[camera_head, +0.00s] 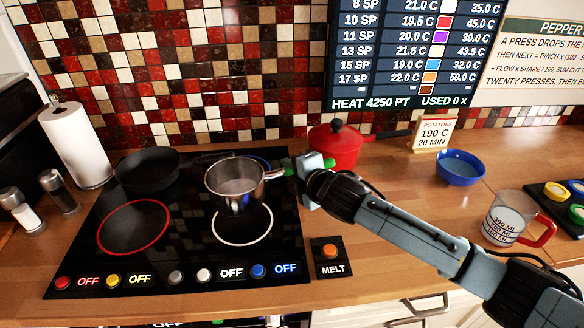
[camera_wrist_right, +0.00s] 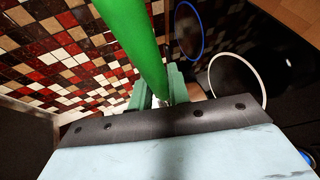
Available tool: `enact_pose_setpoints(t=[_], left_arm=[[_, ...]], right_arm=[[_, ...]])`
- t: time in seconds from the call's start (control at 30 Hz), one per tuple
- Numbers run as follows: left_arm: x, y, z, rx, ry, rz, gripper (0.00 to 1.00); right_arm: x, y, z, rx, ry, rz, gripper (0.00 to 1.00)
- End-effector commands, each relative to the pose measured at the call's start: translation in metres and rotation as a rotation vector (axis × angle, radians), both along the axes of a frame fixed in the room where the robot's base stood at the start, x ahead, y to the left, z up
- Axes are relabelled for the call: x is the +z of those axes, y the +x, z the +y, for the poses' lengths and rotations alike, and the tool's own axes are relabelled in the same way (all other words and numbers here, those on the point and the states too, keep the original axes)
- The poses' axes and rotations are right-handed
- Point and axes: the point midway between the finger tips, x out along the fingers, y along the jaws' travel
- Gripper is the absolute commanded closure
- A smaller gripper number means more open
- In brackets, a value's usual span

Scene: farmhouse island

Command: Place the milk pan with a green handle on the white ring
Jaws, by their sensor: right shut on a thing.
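The steel milk pan (camera_head: 232,199) is upright over the black hob in the head view. It covers the far part of the white ring (camera_head: 243,244); I cannot tell whether its base touches the hob. My right gripper (camera_head: 301,173) is shut on its green handle (camera_head: 288,172), to the right of the pan. In the right wrist view the green handle (camera_wrist_right: 130,35) runs into the jaws of the right gripper (camera_wrist_right: 160,90), and the white ring (camera_wrist_right: 265,92) shows to the right. My left gripper is not in view.
A dark frying pan (camera_head: 147,170) stands at the hob's back left, behind the red ring (camera_head: 168,232). The blue ring (camera_head: 262,160) is partly hidden behind the milk pan. A red lidded pot (camera_head: 338,150) stands behind my right gripper. The MELT button (camera_head: 330,251) lies right of the hob.

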Motion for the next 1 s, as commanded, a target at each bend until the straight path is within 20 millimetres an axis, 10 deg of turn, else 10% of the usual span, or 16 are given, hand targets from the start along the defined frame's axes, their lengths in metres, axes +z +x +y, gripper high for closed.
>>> enact_pose_setpoints(t=[1.0], left_arm=[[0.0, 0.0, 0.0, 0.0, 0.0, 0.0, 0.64]], right_arm=[[-0.071, 0.0, 0.001, 0.002, 0.007, -0.002, 1.0]])
